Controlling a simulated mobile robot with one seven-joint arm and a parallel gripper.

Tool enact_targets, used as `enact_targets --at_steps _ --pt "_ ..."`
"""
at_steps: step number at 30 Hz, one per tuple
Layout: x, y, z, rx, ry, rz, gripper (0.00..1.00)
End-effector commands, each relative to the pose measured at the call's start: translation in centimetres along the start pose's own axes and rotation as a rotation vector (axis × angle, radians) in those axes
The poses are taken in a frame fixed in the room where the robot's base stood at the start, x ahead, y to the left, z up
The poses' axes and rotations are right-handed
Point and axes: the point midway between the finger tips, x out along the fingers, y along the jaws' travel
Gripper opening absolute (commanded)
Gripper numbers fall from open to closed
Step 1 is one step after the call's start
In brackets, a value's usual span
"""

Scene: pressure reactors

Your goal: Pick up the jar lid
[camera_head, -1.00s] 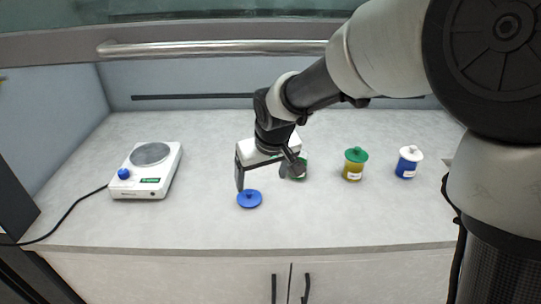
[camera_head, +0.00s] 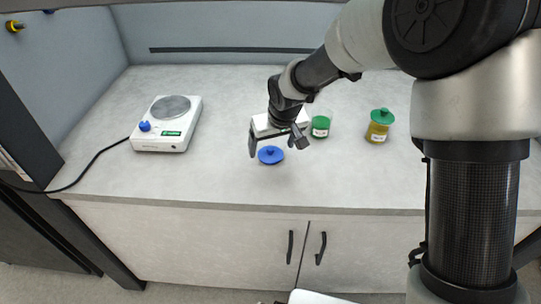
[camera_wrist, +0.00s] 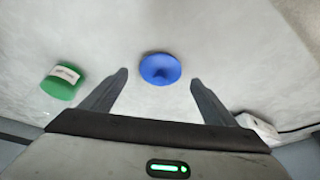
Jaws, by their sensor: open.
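My gripper (camera_head: 272,147) is open and empty, over the bench at the lid. The wrist view shows the two dark fingers of my gripper (camera_wrist: 158,77) spread wider than the lid. I see no contact between the fingers and the lid. A jar with green contents (camera_head: 320,125) stands just right of my gripper.
A jar with a green lid and yellow contents (camera_head: 380,125) stands farther right. A white hotplate (camera_head: 167,124) with a grey round plate and a cable is at the left. The green jar (camera_wrist: 61,81) is near the left finger in the wrist view. The bench's front middle is clear.

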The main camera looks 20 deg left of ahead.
Motion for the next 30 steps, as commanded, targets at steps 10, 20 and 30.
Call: enact_targets --at_steps 10,20,30 --pt "2.5 0.0 -0.1 0.0 0.001 0.0 0.81" --pt "2.4 0.0 0.0 0.0 0.0 0.0 0.42" --pt "2.2 0.0 -0.1 0.0 0.001 0.0 0.37"
